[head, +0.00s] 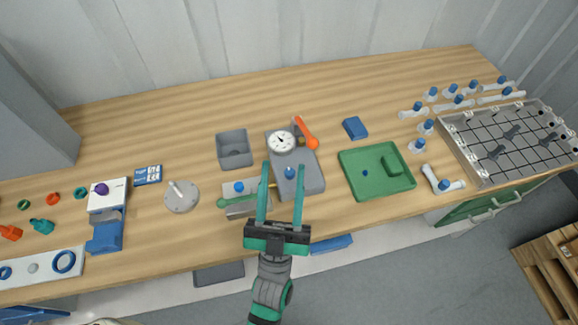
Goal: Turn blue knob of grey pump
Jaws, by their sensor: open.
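The grey pump (311,179) stands near the middle of the wooden bench, with a round white dial gauge (281,141) on its far end. A small blue knob (290,173) sits on the pump's top, near its left side. An orange-handled part (306,133) lies at the pump's far right. My gripper (283,164) points away from me over the bench front, its two long green fingers apart and empty. In the picture the fingers reach up on either side of the blue knob; I cannot tell their height above it.
A grey block with another blue knob (239,187) and a green handle (224,202) stands close left of the pump. A grey bin (234,149) is behind it. A green tray (376,191) lies right. The bench's back strip is clear.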

